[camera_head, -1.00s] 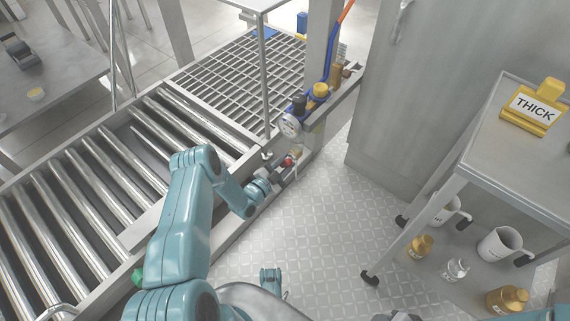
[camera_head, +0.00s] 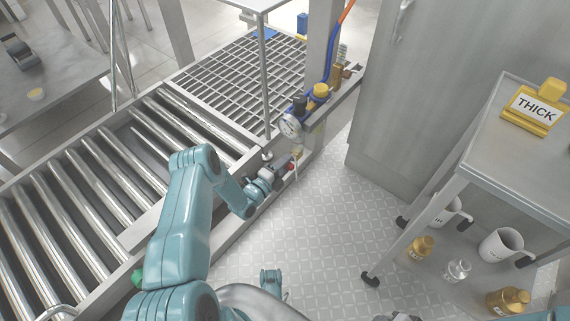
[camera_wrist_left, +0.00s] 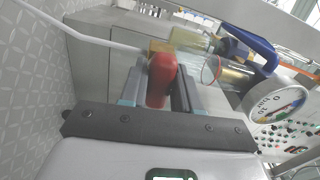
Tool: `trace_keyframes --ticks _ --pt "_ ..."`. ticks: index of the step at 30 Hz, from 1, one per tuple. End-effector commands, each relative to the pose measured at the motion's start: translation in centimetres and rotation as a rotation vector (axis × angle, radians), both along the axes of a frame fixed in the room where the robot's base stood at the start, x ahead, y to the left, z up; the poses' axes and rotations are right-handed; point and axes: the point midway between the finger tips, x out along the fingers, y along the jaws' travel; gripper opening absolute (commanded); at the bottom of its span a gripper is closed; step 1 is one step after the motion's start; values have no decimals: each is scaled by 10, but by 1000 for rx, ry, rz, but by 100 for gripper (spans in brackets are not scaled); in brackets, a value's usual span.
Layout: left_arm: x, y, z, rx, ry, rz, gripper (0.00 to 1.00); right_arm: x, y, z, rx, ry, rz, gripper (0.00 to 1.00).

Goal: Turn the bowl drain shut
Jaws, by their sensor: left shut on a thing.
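The bowl drain's red handle (camera_head: 291,166) is at the side of the conveyor frame, below the round gauge. In the left wrist view the red handle (camera_wrist_left: 161,82) stands between the two fingers of my left gripper (camera_wrist_left: 158,88), which is shut on it. The brass valve body (camera_wrist_left: 160,47) shows just behind the handle, with a thin white pipe (camera_wrist_left: 85,38) running off to the left. In the head view my left gripper (camera_head: 283,170) reaches the handle from the lower left and partly hides it.
A pressure gauge (camera_head: 290,126) and a yellow-capped fitting (camera_head: 320,91) sit close above the drain. The roller conveyor (camera_head: 85,185) lies left and a grating (camera_head: 240,80) behind. A steel cart (camera_head: 520,150) stands right. The patterned floor (camera_head: 310,225) between is clear.

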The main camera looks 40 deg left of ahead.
Motion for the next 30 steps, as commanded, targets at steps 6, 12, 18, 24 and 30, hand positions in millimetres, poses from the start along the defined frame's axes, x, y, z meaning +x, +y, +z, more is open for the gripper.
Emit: trace_keyframes --ticks 6,12,18,24,30 --pt "-2 1 -1 74 -3 4 1 0 0 0 0 1 0 43" --pt "-2 1 -1 103 -5 4 1 0 0 0 0 1 0 43" --pt "-2 1 -1 108 -5 4 1 0 0 0 0 1 0 43" --pt "-2 1 -1 108 -5 4 1 0 0 0 0 1 0 43" --pt "-1 1 -1 108 -6 3 52 0 0 0 0 1 0 43"
